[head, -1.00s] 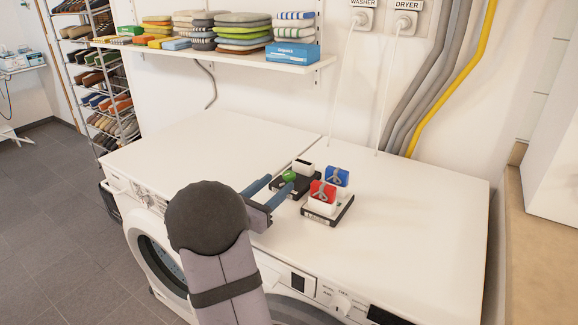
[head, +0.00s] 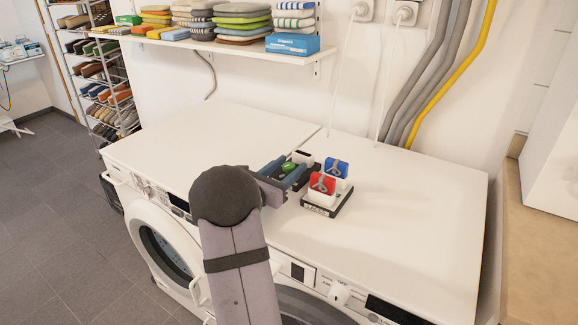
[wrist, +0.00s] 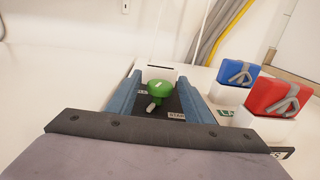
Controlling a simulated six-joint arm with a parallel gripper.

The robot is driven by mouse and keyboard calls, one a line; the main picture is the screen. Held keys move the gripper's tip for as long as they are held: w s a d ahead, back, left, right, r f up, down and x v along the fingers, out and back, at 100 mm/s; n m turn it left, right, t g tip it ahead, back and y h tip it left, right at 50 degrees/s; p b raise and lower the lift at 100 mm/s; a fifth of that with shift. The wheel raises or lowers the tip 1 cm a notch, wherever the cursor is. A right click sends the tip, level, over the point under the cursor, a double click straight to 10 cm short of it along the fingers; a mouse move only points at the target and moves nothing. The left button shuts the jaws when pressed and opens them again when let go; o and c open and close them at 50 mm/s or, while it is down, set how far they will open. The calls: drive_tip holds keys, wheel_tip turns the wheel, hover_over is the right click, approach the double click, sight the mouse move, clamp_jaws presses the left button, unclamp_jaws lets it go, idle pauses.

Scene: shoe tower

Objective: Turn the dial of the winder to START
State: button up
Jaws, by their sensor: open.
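The winder (head: 302,158) is a black base with a white block at its back, and it also shows in the wrist view (wrist: 158,73). Its green dial (wrist: 160,90) has a pale mark on top and a pale grey stub at its near left side. A label reading START (wrist: 177,115) is on the base, near and right of the dial. My gripper (wrist: 159,80) has its blue fingers apart, one on each side of the dial. In the head view my gripper (head: 294,163) reaches over the winder. I cannot tell whether a finger touches the dial.
Just right of the winder, a black base (head: 327,207) carries white holders with a red block (head: 322,183) and a blue block (head: 337,167). Both stand close to my right finger. The white machine top (head: 420,205) is clear farther right.

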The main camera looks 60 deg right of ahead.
drive_tip(key=shift+d, duration=0.1)
drive_tip(key=c, duration=1)
drive_tip(key=n+t+b, duration=0.1)
drive_tip(key=t+b, duration=0.1)
drive_tip(key=b, duration=0.1)
drive_tip(key=shift+s+f+n, duration=0.1)
drive_tip(key=shift+f+n, duration=0.05)
drive_tip(key=shift+n, duration=0.15)
drive_tip(key=n+t+b, duration=0.1)
drive_tip(key=t+b, duration=0.1)
drive_tip(key=shift+b, duration=0.35)
drive_tip(key=n+t+b, duration=0.1)
drive_tip(key=t+y+b, duration=0.1)
drive_tip(key=b, duration=0.1)
drive_tip(key=shift+r+n+t, duration=0.2)
drive_tip(key=shift+n+t, duration=0.2)
drive_tip(key=shift+r, duration=0.1)
drive_tip(key=o, duration=1)
